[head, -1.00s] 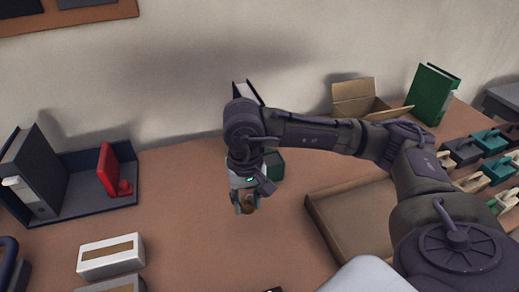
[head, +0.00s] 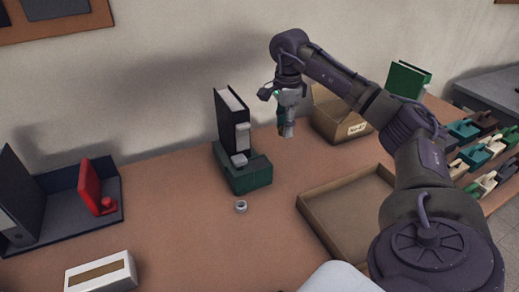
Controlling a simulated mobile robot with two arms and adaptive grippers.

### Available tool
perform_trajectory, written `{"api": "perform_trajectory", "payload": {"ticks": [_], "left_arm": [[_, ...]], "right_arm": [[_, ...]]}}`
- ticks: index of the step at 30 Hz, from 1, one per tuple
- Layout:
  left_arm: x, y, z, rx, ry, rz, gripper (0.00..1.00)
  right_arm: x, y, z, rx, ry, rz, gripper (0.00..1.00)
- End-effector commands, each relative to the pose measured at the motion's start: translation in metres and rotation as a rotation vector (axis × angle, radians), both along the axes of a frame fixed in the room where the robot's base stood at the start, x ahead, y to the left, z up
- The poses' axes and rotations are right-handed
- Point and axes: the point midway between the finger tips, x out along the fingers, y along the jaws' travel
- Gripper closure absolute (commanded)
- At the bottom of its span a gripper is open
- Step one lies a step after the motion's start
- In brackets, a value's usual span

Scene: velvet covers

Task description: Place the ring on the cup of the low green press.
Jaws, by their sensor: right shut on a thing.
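A small pale grey ring-shaped thing (head: 240,207) lies flat on the table, just in front of a low dark green block (head: 248,180). The block looks like the low green press, and a small light grey piece (head: 239,160) sits on its top. A black upright binder-like thing (head: 230,118) with a pale label stands at the block's back. My right gripper (head: 287,132) is raised to the right of the block, pointing down, apart from it. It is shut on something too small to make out. My left gripper is not in view.
An open cardboard box (head: 338,128) stands behind and right of my right gripper. A shallow brown tray (head: 350,238) lies front right. A red stand (head: 89,186) is in a dark tray at left. A white box (head: 100,275) is front left. Several coloured blocks (head: 466,130) line the right.

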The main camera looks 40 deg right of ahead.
Motion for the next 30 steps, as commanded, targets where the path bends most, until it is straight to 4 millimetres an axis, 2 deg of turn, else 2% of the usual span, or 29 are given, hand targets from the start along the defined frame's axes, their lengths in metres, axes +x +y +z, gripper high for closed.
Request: {"api": "perform_trajectory", "payload": {"ticks": [3, 10, 15, 23, 30], "left_arm": [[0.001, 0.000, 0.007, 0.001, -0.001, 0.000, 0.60], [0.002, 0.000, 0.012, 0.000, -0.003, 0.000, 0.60], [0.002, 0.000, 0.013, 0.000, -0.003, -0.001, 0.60], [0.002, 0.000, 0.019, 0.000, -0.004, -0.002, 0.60], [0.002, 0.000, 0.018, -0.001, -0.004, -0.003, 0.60]], "right_arm": [[0.018, 0.023, -0.016, 0.002, 0.002, 0.006, 0.88], [0.041, 0.049, -0.037, 0.001, 0.001, 0.003, 0.88], [0.043, 0.052, -0.046, -0.002, 0.003, 0.001, 0.88], [0.043, 0.052, -0.079, 0.000, 0.002, 0.003, 0.88], [0.043, 0.051, -0.081, -0.001, -0.001, 0.003, 0.88]]}}
